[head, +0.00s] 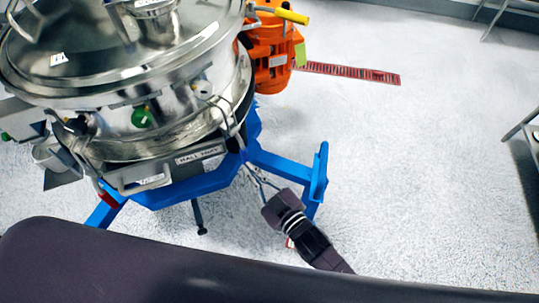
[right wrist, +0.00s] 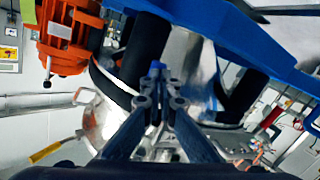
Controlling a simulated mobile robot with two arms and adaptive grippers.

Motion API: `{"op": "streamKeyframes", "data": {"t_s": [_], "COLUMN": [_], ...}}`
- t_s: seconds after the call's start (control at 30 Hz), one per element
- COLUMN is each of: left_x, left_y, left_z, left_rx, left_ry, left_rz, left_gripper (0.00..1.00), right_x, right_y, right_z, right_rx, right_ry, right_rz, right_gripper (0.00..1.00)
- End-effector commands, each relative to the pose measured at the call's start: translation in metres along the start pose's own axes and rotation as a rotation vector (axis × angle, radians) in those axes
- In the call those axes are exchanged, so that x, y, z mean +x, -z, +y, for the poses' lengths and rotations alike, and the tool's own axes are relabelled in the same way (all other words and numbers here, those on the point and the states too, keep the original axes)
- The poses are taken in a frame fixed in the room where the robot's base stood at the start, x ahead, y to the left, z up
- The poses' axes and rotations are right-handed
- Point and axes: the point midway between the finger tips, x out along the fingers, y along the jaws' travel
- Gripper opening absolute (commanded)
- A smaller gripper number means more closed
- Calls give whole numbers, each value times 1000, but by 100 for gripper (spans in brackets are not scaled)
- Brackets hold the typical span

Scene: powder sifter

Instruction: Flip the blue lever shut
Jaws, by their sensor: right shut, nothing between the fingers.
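My right gripper (head: 248,168) reaches up from the lower right in the head view, beside the blue frame (head: 190,190) of the steel sifter (head: 150,70). Its thin fingers are closed together and hold nothing. In the right wrist view the fingertips (right wrist: 158,88) meet just below a small blue piece (right wrist: 157,65), which may be the lever's tip. I cannot tell whether they touch it. The lever is not clear in the head view, where the fingers overlap the dark parts at the sifter's lower edge. My left gripper is not in view.
An orange motor (head: 272,60) is on the sifter's right side, with a yellow handle (head: 285,14) above. A blue frame leg (head: 320,170) stands right beside my right gripper. The pale floor (head: 430,190) is open to the right, with a red grate (head: 350,72) behind.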

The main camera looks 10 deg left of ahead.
Motion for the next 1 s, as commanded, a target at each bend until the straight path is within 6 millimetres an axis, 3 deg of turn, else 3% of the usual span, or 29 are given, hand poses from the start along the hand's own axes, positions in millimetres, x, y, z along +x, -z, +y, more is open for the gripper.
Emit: {"op": "streamKeyframes", "data": {"t_s": [0.73,0.87,1.0], "left_x": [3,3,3], "left_y": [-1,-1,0], "left_z": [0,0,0], "left_rx": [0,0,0], "left_ry": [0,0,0], "left_rz": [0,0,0], "left_gripper": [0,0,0], "right_x": [5,-5,-31], "right_y": [-2,-2,-3], "right_z": [-4,-4,-4], "right_rx": [0,0,0], "right_ry": [2,2,2], "right_rz": [-1,-1,-2], "right_gripper": [0,0,0]}}
